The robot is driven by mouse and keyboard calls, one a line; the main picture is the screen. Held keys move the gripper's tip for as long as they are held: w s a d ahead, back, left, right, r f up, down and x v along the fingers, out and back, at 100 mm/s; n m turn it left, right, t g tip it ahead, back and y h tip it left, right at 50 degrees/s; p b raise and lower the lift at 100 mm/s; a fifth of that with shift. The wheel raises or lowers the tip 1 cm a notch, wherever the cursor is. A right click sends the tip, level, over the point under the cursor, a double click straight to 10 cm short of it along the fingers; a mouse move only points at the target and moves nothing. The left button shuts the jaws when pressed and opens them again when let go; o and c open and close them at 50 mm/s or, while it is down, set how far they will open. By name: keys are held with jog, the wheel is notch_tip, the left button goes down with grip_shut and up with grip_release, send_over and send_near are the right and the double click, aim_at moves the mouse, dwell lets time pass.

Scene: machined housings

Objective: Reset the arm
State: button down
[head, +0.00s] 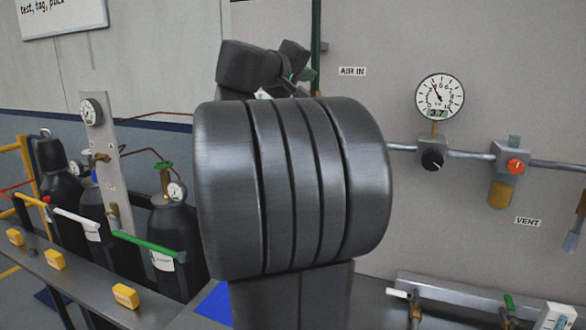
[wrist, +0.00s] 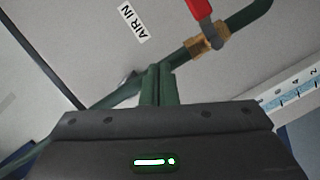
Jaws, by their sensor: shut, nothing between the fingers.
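My arm fills the middle of the head view, with a large dark ribbed joint in front and smaller links behind it, raised before the grey wall. My gripper (wrist: 158,84) shows in the wrist view, with its two dark green fingers together and nothing between them. Its fingertips appear in front of a green pipe (wrist: 242,22) on the wall; I cannot tell whether they touch it. In the head view my gripper is mostly hidden behind my arm.
A brass valve (wrist: 205,46) with a red handle sits on the pipe, near the AIR IN label (wrist: 134,22). A dial gauge (head: 440,97) and a vent valve (head: 510,168) are on the wall at right. Dark cylinders (head: 172,240) stand behind a bench rail at left.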

jog(key=shift+w+a, duration=0.1)
jog(key=shift+a, duration=0.1)
jog(key=shift+f, duration=0.1)
